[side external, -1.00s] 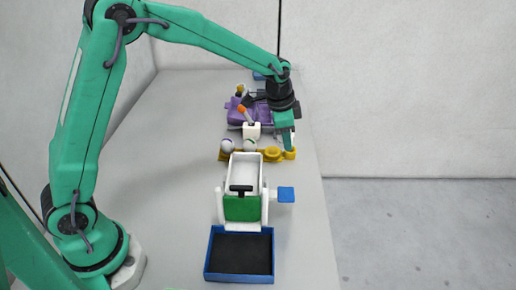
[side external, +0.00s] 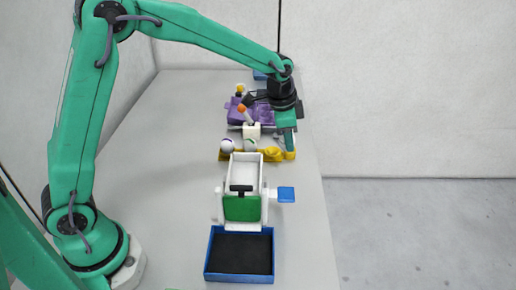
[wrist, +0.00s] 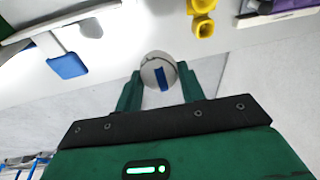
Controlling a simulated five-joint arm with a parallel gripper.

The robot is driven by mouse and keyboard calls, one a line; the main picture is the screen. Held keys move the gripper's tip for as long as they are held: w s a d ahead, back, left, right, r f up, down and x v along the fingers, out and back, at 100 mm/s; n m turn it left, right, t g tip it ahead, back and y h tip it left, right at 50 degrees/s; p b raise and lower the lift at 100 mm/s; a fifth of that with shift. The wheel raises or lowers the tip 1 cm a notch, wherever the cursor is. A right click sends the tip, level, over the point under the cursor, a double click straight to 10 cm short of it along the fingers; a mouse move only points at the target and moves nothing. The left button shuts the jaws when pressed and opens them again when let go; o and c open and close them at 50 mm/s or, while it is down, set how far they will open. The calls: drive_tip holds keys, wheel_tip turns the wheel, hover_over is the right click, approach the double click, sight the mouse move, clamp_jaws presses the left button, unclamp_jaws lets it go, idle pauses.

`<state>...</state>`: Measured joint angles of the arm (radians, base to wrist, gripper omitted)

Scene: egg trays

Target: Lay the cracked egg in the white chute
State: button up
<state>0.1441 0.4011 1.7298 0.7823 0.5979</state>
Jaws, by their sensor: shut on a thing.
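My gripper (wrist: 159,76) is shut on a pale egg (wrist: 155,62) in the wrist view. The egg has a dark crack line and a blue mark, and sits between the two green fingertips. In the side view my gripper (side external: 288,143) is over the right end of the yellow egg tray; the held egg is mostly hidden there. The white chute (side external: 234,172), with a green front panel, stands nearer the camera, left of my gripper. Its edge (wrist: 82,13) and blue paddle (wrist: 68,66) show at upper left in the wrist view.
The yellow tray (side external: 270,155) holds two pale eggs at its left; it also shows in the wrist view (wrist: 202,27). A blue-rimmed black tray (side external: 210,256) lies before the chute.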

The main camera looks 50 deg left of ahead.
drive_tip(key=shift+s+r, duration=0.4)
drive_tip(key=shift+s, duration=0.15)
drive_tip(key=s+a+r+m, duration=0.1)
drive_tip(key=s+r+m, duration=0.2)
drive_tip(key=s, duration=0.9)
drive_tip(key=shift+a+r+m, duration=0.4)
drive_tip(key=shift+m, duration=0.3)
drive_tip(key=shift+f, duration=0.15)
drive_tip(key=shift+s+x, duration=0.25)
drive_tip(key=shift+x, duration=0.8)
drive_tip(key=shift+s+x, duration=0.2)
drive_tip(key=shift+x, duration=0.85)
drive_tip(key=shift+s+x, duration=0.25)
drive_tip(key=shift+x, duration=0.75)
drive_tip(key=shift+a+f, duration=0.1)
drive_tip(key=shift+f, duration=0.5)
drive_tip(key=o, duration=0.7)
